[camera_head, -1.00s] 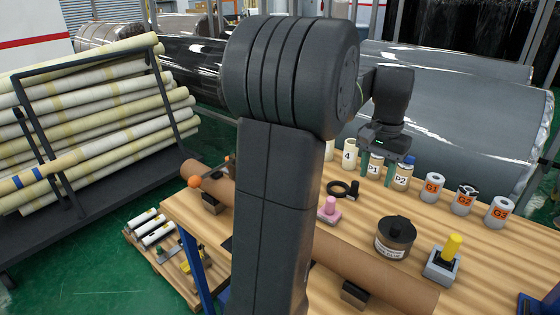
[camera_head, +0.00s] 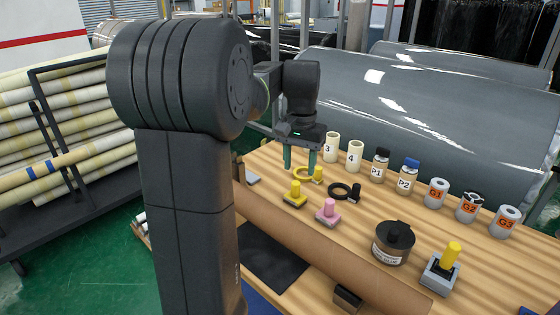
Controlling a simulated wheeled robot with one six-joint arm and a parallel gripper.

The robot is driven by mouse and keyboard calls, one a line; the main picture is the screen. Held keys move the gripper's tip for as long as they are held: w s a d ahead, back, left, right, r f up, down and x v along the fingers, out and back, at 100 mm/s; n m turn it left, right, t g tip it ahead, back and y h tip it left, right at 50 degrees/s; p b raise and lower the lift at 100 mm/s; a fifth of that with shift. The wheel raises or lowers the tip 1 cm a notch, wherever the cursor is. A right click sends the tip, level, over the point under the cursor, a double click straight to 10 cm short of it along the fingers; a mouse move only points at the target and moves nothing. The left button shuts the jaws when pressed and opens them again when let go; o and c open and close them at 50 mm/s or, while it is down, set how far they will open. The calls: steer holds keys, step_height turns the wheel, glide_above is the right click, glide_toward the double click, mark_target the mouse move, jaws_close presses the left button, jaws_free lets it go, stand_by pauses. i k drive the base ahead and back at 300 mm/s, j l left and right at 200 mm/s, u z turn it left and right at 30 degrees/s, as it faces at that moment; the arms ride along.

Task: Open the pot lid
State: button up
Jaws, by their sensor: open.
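The pot (camera_head: 391,251) is a dark, round container with a pale printed label, upright on the wooden table. Its black lid (camera_head: 392,234) with a raised knob sits on top, closed. My gripper (camera_head: 299,168) is open, with two teal fingers pointing down. It is to the left of and behind the pot, well apart from it. Nothing shows held between the fingers.
Near the pot stand a yellow-handled tool on a grey block (camera_head: 441,270) and a pink-knobbed block (camera_head: 327,211). Bottles P1 (camera_head: 378,168) and P2 (camera_head: 405,178) and several labelled rolls line the back. A long brown roll (camera_head: 330,245) lies along the front. My arm hides the left side.

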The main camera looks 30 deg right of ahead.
mark_target(394, 236)
steer(key=l+z, duration=0.1)
steer(key=z, duration=0.85)
